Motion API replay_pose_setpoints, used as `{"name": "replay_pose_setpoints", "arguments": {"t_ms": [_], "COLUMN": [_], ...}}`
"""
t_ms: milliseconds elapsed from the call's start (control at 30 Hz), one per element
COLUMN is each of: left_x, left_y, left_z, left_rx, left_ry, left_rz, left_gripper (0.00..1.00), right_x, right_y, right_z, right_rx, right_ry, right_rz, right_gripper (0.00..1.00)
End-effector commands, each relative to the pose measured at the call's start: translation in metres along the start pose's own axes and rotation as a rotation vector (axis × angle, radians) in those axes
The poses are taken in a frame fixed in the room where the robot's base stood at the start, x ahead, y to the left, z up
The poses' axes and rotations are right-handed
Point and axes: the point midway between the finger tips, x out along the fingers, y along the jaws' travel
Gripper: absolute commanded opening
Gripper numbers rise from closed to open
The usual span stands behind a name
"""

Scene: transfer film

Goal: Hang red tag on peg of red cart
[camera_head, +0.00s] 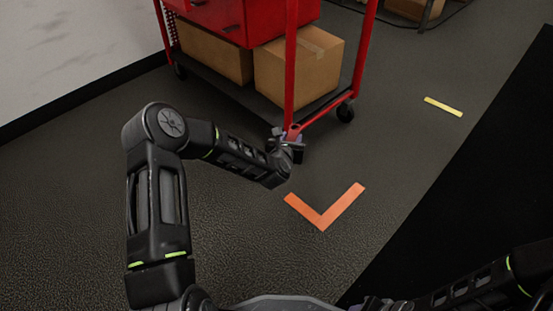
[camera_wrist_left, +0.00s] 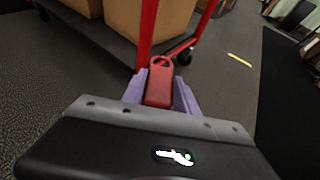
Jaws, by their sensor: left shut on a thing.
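The red cart (camera_head: 290,65) stands at the top of the head view, and its red post (camera_wrist_left: 147,30) shows in the left wrist view. My left gripper (camera_head: 287,138) is in front of the cart's near corner post in the head view. In the left wrist view its purple fingers (camera_wrist_left: 160,92) are shut on the red tag (camera_wrist_left: 159,88), with the tag's holed end pointing away from me toward the cart. In the head view the tag blends with the red post. I cannot make out the peg. My right gripper (camera_head: 375,303) is partly cut off at the bottom edge.
Cardboard boxes (camera_head: 300,70) sit on the cart's lower shelf, above a black caster (camera_head: 345,112). An orange L-shaped mark (camera_head: 322,218) and a yellow strip (camera_head: 443,107) lie on the floor. A white wall (camera_head: 70,50) is at left. The floor around the mark is clear.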

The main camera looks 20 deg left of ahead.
Motion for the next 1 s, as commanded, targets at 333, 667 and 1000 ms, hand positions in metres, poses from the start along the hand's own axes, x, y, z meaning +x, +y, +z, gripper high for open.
{"name": "replay_pose_setpoints", "arguments": {"t_ms": [333, 667, 1000], "left_x": [-0.134, -0.162, -0.162], "left_y": [-0.061, -0.069, -0.069], "left_z": [0.107, 0.113, 0.114], "left_rx": [0.068, 0.079, 0.079], "left_ry": [-0.003, 0.003, 0.002], "left_rz": [-0.151, -0.174, -0.174], "left_gripper": [0.00, 0.00, 0.00], "right_x": [-0.016, -0.017, -0.018], "right_y": [-0.006, -0.006, -0.007], "right_z": [0.002, 0.002, 0.002], "right_rx": [-0.001, -0.002, -0.002], "right_ry": [-0.002, -0.002, -0.002], "right_rz": [0.003, 0.004, 0.004], "right_gripper": [0.36, 0.36, 0.36]}}
